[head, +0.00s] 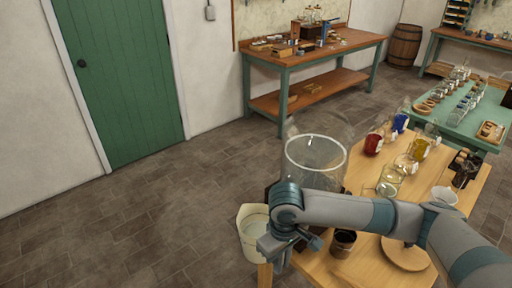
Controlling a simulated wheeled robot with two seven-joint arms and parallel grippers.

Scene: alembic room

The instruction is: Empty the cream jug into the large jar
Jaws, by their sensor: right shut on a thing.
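The cream jug (252,246) is at the left front corner of the wooden table, at the lower middle of the head view. My right gripper (270,243) is shut on it from its right side. The jug looks roughly upright, with its open top showing and a pale inside; how full it is I cannot tell. The large jar (316,152) is clear glass with a wide round rim, standing just behind and to the right of the jug. My right wrist hides the jar's lower part. My left gripper is not in view.
The wooden table (359,174) also holds red, blue and yellow-labelled glass jars (373,143), a dark cup (343,243), a round wooden board (405,253) and a white bowl (444,195). A green table (462,126) stands behind it. Floor to the left is clear.

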